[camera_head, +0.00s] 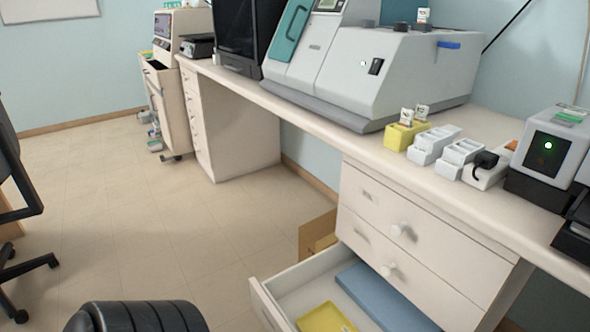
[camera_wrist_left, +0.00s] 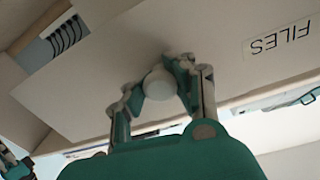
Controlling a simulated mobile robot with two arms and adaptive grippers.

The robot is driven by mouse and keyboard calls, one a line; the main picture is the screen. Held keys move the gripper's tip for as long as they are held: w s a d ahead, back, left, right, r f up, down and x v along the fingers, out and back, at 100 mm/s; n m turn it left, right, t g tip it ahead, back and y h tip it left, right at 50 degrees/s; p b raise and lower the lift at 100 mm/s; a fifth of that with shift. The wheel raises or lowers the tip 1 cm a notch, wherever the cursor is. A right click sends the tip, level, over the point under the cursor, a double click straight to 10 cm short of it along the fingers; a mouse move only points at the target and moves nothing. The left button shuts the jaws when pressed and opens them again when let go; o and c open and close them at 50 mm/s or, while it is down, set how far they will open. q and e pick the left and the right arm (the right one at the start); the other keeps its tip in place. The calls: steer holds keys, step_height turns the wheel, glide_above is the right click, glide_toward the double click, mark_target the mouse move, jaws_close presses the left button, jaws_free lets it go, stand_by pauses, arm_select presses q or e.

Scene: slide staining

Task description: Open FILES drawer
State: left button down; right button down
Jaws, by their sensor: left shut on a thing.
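In the left wrist view my left gripper (camera_wrist_left: 158,88) is shut on a white round knob (camera_wrist_left: 160,82). The knob is on a pale drawer front (camera_wrist_left: 225,62), which bears a FILES label (camera_wrist_left: 276,41) that appears upside down. In the head view a low drawer (camera_head: 262,298) under the bench stands pulled out, with a blue flat item (camera_head: 375,300) and a yellow item (camera_head: 326,318) inside. Its front face and label are hidden there, so the head view alone does not confirm it as FILES. Neither gripper shows in the head view.
Two shut drawers with white knobs (camera_head: 402,231) are above the open one. The bench (camera_head: 330,135) holds a large grey machine (camera_head: 400,75), a yellow rack (camera_head: 405,136) and white racks (camera_head: 433,145). Open floor (camera_head: 150,230) lies left; a black chair (camera_head: 20,190) is at far left.

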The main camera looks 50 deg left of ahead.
arm_select(q)
steer(key=shift+s+a, duration=0.1)
stand_by(0.3)
steer(key=c, duration=1)
jaws_free()
steer(key=shift+s, duration=0.2)
steer(key=s, duration=0.4)
steer(key=s+a, duration=0.1)
steer(key=s, duration=0.6)
steer(key=shift+s+a, duration=0.25)
steer(key=shift+s, duration=0.05)
